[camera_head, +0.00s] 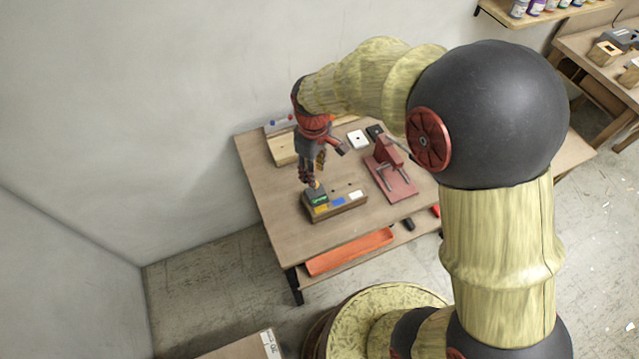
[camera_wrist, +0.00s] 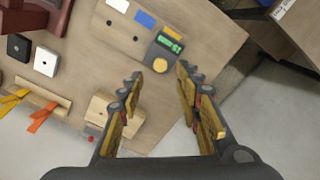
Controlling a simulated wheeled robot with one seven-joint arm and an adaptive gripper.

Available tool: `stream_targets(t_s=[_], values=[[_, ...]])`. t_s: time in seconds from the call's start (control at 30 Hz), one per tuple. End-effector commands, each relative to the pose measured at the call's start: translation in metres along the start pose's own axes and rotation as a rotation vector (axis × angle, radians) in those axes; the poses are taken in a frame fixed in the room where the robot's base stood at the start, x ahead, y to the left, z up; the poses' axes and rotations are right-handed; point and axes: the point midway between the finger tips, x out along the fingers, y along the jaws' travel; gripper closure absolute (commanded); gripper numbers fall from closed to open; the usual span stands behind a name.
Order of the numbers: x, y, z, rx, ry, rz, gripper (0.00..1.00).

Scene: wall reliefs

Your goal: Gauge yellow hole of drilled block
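The drilled block (camera_head: 348,207) is a brown block near the front of the table, with yellow, blue and white labels along its front. It also shows at the top of the wrist view (camera_wrist: 108,33), with dark holes beside its labels. A dark gauge (camera_head: 319,198) with a lit green display and a yellow knob stands at the block's yellow-label end; it also shows in the wrist view (camera_wrist: 163,49). The gauge hides the yellow hole. My gripper (camera_head: 311,180) is just above the gauge. In the wrist view my gripper (camera_wrist: 158,74) has its fingers apart, with nothing held between them.
A red press-like fixture (camera_head: 393,180) stands right of the block. A white square piece (camera_head: 358,139) and a black one (camera_head: 375,131) lie behind it. A wooden block (camera_head: 281,149) stands at the back left. An orange tray (camera_head: 350,251) is on the shelf below.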

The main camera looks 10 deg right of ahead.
Motion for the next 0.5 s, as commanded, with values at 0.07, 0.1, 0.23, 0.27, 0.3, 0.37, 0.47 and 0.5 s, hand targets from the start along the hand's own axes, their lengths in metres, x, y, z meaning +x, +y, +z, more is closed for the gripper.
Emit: stream_targets(t_s=[0.07, 0.1, 0.23, 0.27, 0.3, 0.37, 0.47, 0.5], values=[[0.011, -0.001, 0.001, 0.000, -0.004, -0.002, 0.65], [0.017, -0.001, 0.001, 0.001, -0.004, -0.002, 0.65], [0.037, -0.001, 0.001, 0.002, -0.003, -0.002, 0.65], [0.042, -0.001, 0.001, 0.002, -0.003, -0.002, 0.65], [0.048, -0.001, 0.002, 0.002, -0.004, -0.002, 0.65], [0.056, -0.001, 0.001, 0.003, -0.003, -0.002, 0.65], [0.065, 0.000, 0.001, 0.003, -0.001, -0.001, 0.65], [0.067, 0.000, 0.001, 0.003, -0.001, 0.000, 0.65]])
